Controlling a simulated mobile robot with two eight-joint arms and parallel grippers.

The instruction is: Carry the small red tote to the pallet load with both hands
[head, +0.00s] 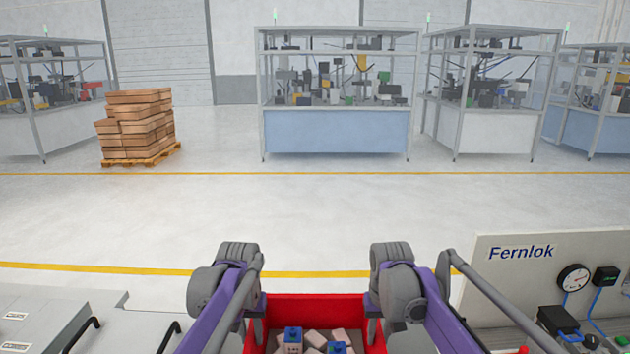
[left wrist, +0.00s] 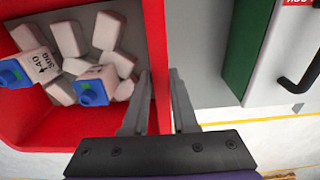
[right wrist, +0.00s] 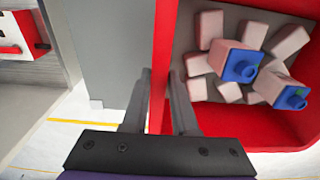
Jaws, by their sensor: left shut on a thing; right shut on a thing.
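The small red tote (head: 315,309) is at the bottom middle of the head view, between my two arms. It holds several pale pinkish blocks (right wrist: 291,42) and two bottle-like pieces with blue caps (left wrist: 92,92). My left gripper (left wrist: 160,80) is shut on the tote's wall, one finger inside and one outside. My right gripper (right wrist: 161,80) is shut on the opposite wall in the same way. The pallet load (head: 140,122), stacked brown cartons on a wooden pallet, stands far off at the back left. The tote's underside is hidden.
A grey bench with black handles (head: 85,330) is at the lower left. A Fernlok panel with a gauge (head: 560,260) is at the lower right. Framed machine cells (head: 335,130) stand along the back. The floor (head: 300,220) between yellow lines is clear.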

